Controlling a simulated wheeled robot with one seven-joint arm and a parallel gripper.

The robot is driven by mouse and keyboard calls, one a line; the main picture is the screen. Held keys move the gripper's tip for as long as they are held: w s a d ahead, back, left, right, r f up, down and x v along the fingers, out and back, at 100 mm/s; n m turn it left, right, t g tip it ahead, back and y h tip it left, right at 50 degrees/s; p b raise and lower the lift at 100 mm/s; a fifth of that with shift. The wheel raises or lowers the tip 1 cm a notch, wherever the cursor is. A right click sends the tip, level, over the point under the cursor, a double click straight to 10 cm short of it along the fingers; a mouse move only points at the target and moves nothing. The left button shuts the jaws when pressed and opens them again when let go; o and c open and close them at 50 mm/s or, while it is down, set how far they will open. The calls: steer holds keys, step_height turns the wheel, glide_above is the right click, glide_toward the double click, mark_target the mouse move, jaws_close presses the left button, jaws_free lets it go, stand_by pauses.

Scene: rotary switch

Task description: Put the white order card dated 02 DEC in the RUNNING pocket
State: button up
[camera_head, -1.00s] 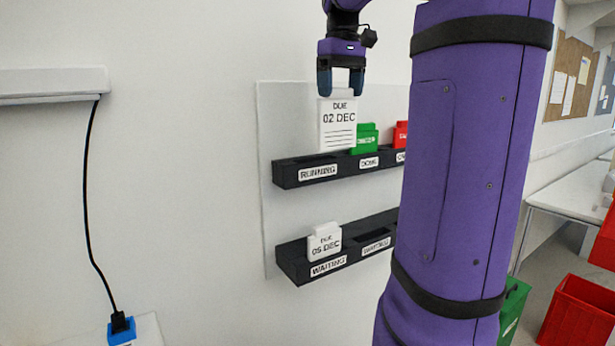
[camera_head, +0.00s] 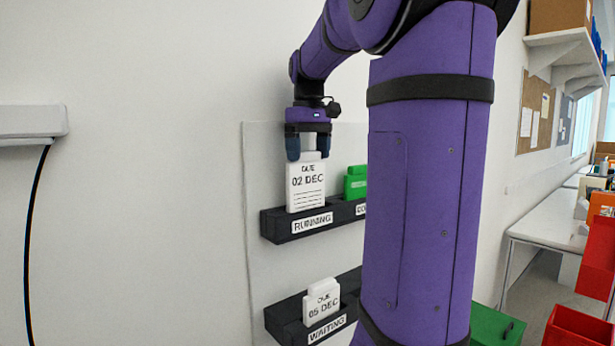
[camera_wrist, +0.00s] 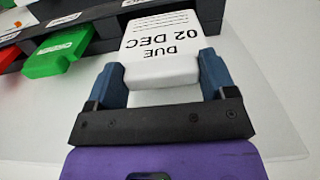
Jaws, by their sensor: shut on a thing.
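The white card dated 02 DEC (camera_head: 306,186) stands upright above the RUNNING pocket (camera_head: 298,227), with its lower edge at the pocket's mouth. I cannot tell how far the edge is inside. My gripper (camera_head: 308,154) is above the card, pointing down, with its two blue fingers on either side of the card's narrow top part. The wrist view shows the card (camera_wrist: 165,45) upside down between the fingers of my gripper (camera_wrist: 160,75). The RUNNING label is on the front of the upper black rack.
A green card (camera_head: 355,183) stands in the pocket to the right. Below, a white card dated 05 DEC (camera_head: 322,303) stands in a WAITING pocket (camera_head: 327,329). My purple arm hides the right part of the racks.

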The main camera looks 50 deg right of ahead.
mark_target(309, 162)
steer(key=shift+f, duration=2.25)
steer(key=o, duration=1.2)
steer(key=shift+f, duration=0.1)
steer(key=shift+c, duration=0.2)
step_height(309, 162, up, 12)
steer(key=shift+r, duration=0.15)
steer(key=s+a+f+n+t, duration=0.1)
steer(key=s+a+f, duration=0.3)
steer(key=a+f, duration=0.3)
steer(key=s+a+f+t, duration=0.2)
steer(key=s+a+f, duration=0.1)
steer(key=a+f, duration=0.4)
steer(key=s+a+f+n+t, duration=0.1)
steer(key=s+a+f+t, duration=0.1)
steer(key=s+a+f, duration=0.2)
steer(key=a+f, duration=0.3)
steer(key=a, duration=0.5)
steer(key=shift+s+a+f+n, duration=0.3)
steer(key=shift+s, duration=0.05)
